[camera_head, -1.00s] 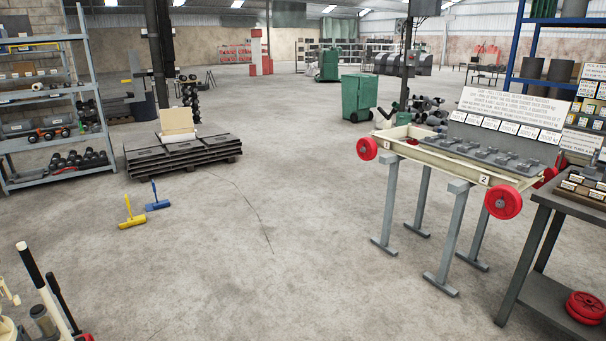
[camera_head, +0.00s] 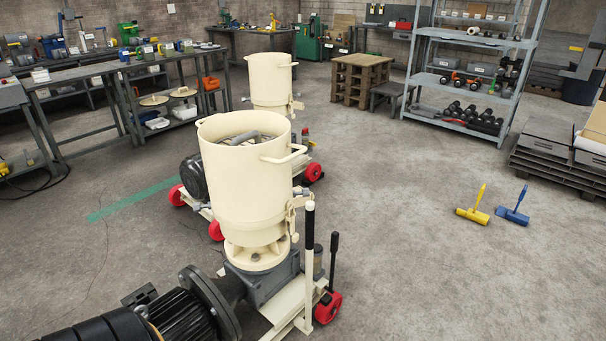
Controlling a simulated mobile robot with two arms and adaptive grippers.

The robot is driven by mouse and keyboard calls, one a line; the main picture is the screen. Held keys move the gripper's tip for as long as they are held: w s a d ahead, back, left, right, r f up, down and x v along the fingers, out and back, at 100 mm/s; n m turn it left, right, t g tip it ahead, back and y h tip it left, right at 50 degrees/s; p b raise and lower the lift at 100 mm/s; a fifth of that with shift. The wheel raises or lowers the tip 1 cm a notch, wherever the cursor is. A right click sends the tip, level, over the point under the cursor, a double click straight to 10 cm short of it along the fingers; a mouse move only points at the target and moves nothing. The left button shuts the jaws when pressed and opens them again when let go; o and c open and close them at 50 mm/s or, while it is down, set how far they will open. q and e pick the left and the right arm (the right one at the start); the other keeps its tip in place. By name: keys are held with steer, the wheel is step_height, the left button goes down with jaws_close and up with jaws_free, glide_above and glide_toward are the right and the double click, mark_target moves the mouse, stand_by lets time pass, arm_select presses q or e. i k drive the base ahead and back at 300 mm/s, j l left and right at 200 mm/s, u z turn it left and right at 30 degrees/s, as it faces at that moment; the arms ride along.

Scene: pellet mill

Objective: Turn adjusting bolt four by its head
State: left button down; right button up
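A cream pellet mill (camera_head: 243,185) stands upright in the foreground, with an open drum on top and a grey gearbox (camera_head: 268,282) below. A black motor (camera_head: 180,315) joins it at the lower left. A roller part shows inside the drum's open top (camera_head: 243,137). I cannot make out adjusting bolt four or its head from here. A second cream mill (camera_head: 270,82) stands behind the first. Neither of my grippers is in view.
Workbenches (camera_head: 90,72) with tools line the left. A wooden pallet stack (camera_head: 362,80) and grey shelving (camera_head: 468,75) stand at the back. Yellow (camera_head: 473,215) and blue (camera_head: 513,214) tools lie at the right. The floor at the lower right is clear.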

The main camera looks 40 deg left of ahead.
mark_target(305, 192)
steer(key=i+u, duration=0.45)
steer(key=i+l+u, duration=0.7)
steer(key=i+u, duration=0.15)
steer(key=i+l+u, duration=0.2)
steer(key=u, duration=0.2)
steer(key=i+l+u, duration=0.6)
steer(key=u, duration=0.25)
steer(key=l+u, duration=0.1)
steer(key=u, duration=1.15)
steer(key=z, duration=1.25)
